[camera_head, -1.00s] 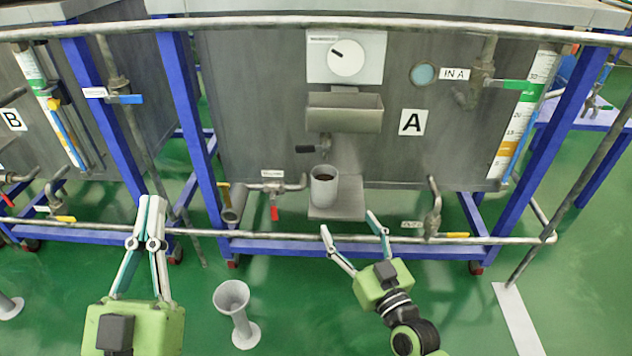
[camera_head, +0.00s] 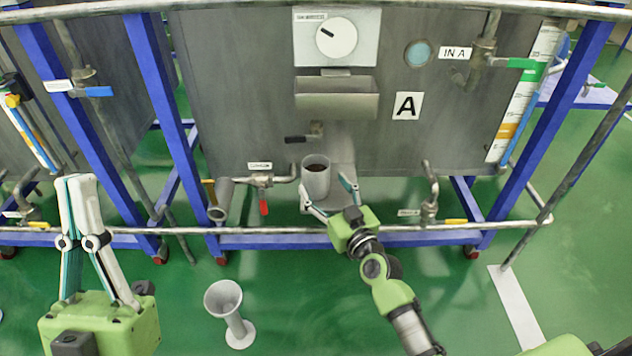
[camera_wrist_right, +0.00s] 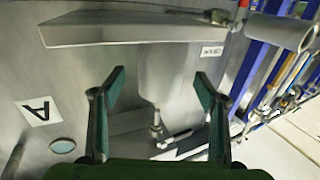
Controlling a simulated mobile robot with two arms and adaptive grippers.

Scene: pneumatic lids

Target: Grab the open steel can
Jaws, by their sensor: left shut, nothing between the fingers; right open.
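The open steel can (camera_head: 316,181) is a grey cylinder with dark contents. It stands upright on a small metal platform (camera_head: 306,208) against tank A. My right gripper (camera_head: 324,187) is open at the front of the can, one finger by its left lower side and the other to its right. In the right wrist view, which is upside down, a grey cylinder that looks like the can (camera_wrist_right: 165,70) shows between the open fingers (camera_wrist_right: 158,76). I cannot tell whether they touch it. My left gripper (camera_head: 76,181) is shut and empty, far left of the can.
A valve with a black handle (camera_head: 297,139) sits just above the can, under a grey trough (camera_head: 336,104). A red-handled valve (camera_head: 263,205) and angled pipe (camera_head: 221,200) are to the left. A horizontal rail (camera_head: 280,230) crosses in front. A grey flared stand (camera_head: 228,306) is on the floor.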

